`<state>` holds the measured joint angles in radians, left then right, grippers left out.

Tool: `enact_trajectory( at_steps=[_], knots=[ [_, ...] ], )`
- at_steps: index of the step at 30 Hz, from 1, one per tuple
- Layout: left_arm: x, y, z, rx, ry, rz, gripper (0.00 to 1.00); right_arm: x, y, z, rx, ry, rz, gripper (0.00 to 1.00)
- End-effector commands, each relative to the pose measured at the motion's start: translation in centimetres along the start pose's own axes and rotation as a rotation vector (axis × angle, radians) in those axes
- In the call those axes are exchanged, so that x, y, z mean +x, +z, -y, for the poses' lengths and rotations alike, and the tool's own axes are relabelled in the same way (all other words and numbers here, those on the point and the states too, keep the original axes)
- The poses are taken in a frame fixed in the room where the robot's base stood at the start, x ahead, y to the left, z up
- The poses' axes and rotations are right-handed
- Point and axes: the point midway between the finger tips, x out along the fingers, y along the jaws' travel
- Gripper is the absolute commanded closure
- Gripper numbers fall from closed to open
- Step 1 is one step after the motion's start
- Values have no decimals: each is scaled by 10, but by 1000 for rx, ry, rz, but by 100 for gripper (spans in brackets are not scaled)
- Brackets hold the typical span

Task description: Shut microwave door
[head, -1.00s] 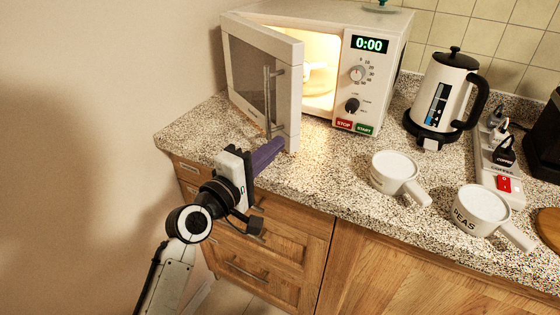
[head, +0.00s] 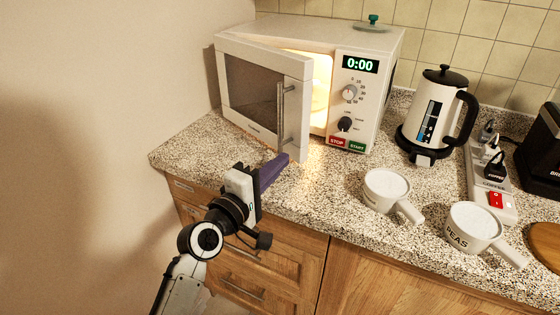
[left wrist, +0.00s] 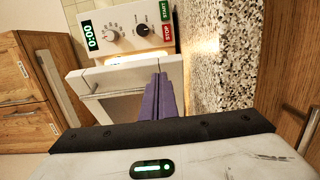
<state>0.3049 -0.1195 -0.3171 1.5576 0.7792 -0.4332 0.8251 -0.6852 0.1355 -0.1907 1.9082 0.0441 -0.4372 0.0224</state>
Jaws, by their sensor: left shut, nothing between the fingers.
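The white microwave (head: 385,45) stands at the back of the counter, its inside lit and its display reading 0:00. Its door (head: 265,85) is partly open, with a gap on the right side showing the lit inside. A metal handle (head: 282,115) runs down the door's free edge. My left gripper (head: 284,159) is shut and empty, its purple fingers at the lower free corner of the door; I cannot tell if they touch it. In the left wrist view the shut fingers (left wrist: 160,95) point at the door (left wrist: 120,80). My right gripper is not in view.
Two white cups (head: 385,188) and (head: 474,225) stand on the speckled counter (head: 325,205) to the right. A kettle (head: 437,105) and a power strip (head: 492,180) are behind them. Wooden drawers (head: 285,255) are below. A wall is at left.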

Motion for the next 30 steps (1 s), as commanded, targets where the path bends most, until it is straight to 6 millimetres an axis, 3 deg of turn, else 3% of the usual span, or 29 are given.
enact_trajectory(
  at_steps=[12,19,23,27,30],
  knots=[
    [-77,0,-1,2,-2,0,100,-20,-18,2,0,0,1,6],
    [-96,-3,-2,82,6,6,100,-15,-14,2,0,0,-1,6],
    [-102,-15,-13,427,24,27,100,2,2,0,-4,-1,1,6],
    [-113,-26,-31,935,43,44,100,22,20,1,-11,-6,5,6],
    [-122,-32,-43,1244,48,46,100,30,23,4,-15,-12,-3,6]
  ],
)
